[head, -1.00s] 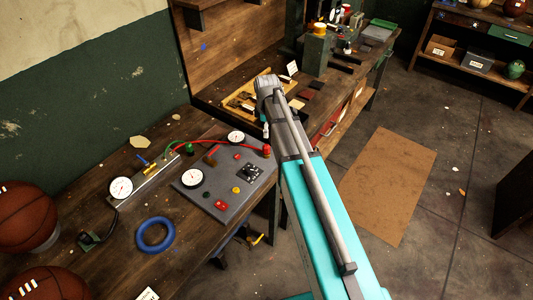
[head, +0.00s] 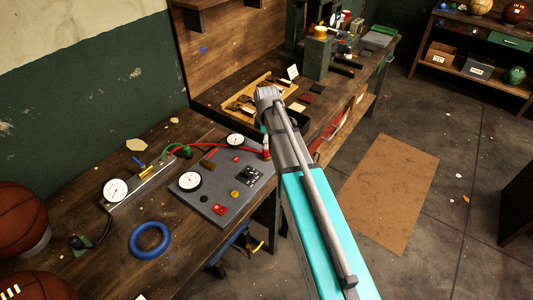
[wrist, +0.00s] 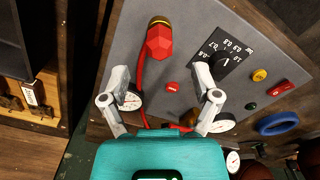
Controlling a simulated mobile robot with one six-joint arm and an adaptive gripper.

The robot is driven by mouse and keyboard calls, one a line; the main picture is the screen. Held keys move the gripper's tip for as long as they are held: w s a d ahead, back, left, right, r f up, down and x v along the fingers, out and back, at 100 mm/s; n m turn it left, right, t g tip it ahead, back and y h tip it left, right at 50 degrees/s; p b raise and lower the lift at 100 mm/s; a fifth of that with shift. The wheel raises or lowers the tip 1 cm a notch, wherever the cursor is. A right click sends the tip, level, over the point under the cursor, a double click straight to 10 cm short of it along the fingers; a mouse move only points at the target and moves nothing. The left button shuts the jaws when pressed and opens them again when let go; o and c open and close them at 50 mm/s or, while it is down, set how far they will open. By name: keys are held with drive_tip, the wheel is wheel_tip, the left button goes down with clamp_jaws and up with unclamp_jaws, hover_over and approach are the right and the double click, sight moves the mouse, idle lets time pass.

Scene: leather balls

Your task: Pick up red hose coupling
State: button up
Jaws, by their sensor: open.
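The red hose coupling (wrist: 160,40) has a faceted body and a dark and yellow end. It sits on the grey panel (wrist: 205,15) with a red hose running from it. In the wrist view it lies ahead of my gripper (wrist: 161,73), centred between the two fingers and beyond their tips. The fingers are apart with nothing between them gripped. In the head view the coupling (head: 267,154) shows small at the panel's right corner, beside my arm. My fingers are mostly hidden there behind the arm.
The panel carries gauges (head: 190,181), a black dial plate (head: 248,176) and coloured buttons. A blue ring (head: 149,240) and basketballs (head: 20,220) lie to the left on the bench. A wooden tray (head: 248,97) stands behind. Open floor lies right of the bench.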

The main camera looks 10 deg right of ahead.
drive_tip(key=shift+f+b, duration=2.6)
drive_tip(key=shift+f, duration=0.05)
clamp_jaws()
drive_tip(key=shift+w+r, duration=0.1)
drive_tip(key=shift+r, duration=0.05)
drive_tip(key=shift+r+p, duration=1.25)
drive_tip(key=shift+p, duration=0.1)
drive_tip(key=s+r+p, duration=1)
drive_tip(key=s, duration=0.4)
drive_tip(key=shift+r, duration=0.15)
